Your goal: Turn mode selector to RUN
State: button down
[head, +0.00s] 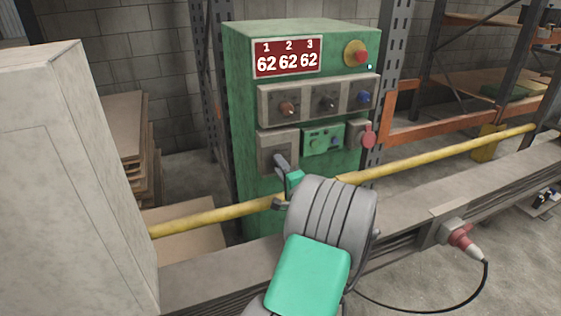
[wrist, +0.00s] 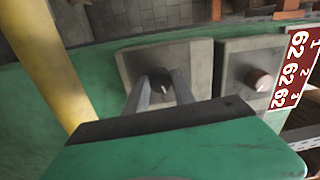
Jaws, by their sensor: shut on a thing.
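A green control cabinet (head: 240,110) stands upright in the head view, with a red 62 62 62 display (head: 287,57). My gripper (head: 278,160) reaches its lower left grey plate (head: 268,147). In the wrist view the fingers of my gripper (wrist: 161,85) are shut on a dark round knob (wrist: 158,75), which I take for the mode selector. The knob has a small pale mark. No position labels are readable, and the gripper hides the knob in the head view.
Reddish-brown (head: 288,109), black (head: 328,103) and blue (head: 363,97) knobs sit on the plate above. A red emergency button (head: 361,57) is at the top right. A yellow rail (head: 430,155) crosses close to the cabinet's front. A pale block (head: 75,180) stands at left.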

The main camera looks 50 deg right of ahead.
jog(key=shift+m+p, duration=1.15)
jog(key=shift+m, duration=0.65)
jog(key=c, duration=1)
grip_release()
jog(key=shift+c, duration=0.2)
jog(key=v, duration=0.7)
jog(key=shift+s+a, duration=0.3)
